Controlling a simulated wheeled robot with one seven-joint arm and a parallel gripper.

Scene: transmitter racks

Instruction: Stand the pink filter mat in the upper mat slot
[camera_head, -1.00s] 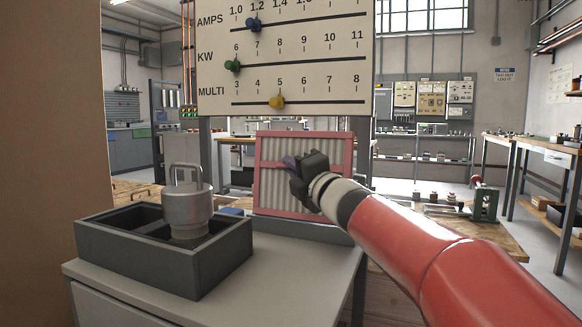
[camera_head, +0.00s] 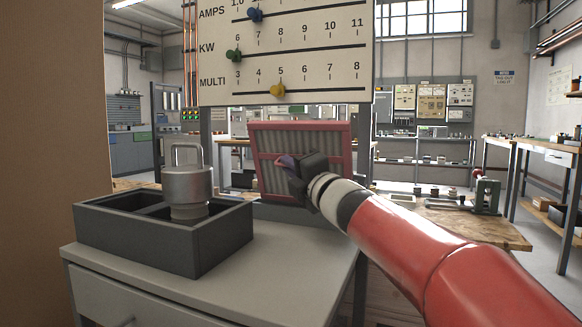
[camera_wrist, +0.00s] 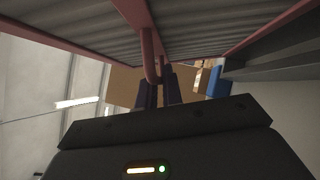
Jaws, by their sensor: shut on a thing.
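The pink filter mat (camera_head: 327,149) has a pink frame around grey pleats. In the head view it is in front of my gripper, below the gauge board, with its top edge looking tilted toward the camera. My gripper (camera_head: 288,166) is shut on the mat's pink handle bar. The wrist view shows the fingers (camera_wrist: 158,88) around the handle (camera_wrist: 150,52), with the mat's pleats (camera_wrist: 200,22) above them. A grey ledge (camera_head: 285,214) lies just under the mat. I cannot tell whether the mat touches it, nor make out the upper mat slot clearly.
A dark grey divided tray (camera_head: 135,238) with a metal canister (camera_head: 187,190) stands on the cabinet top (camera_head: 290,262) at left. The gauge board (camera_head: 285,55) hangs above the mat. A workbench (camera_head: 470,228) is at right. A blue object (camera_wrist: 218,82) shows in the wrist view.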

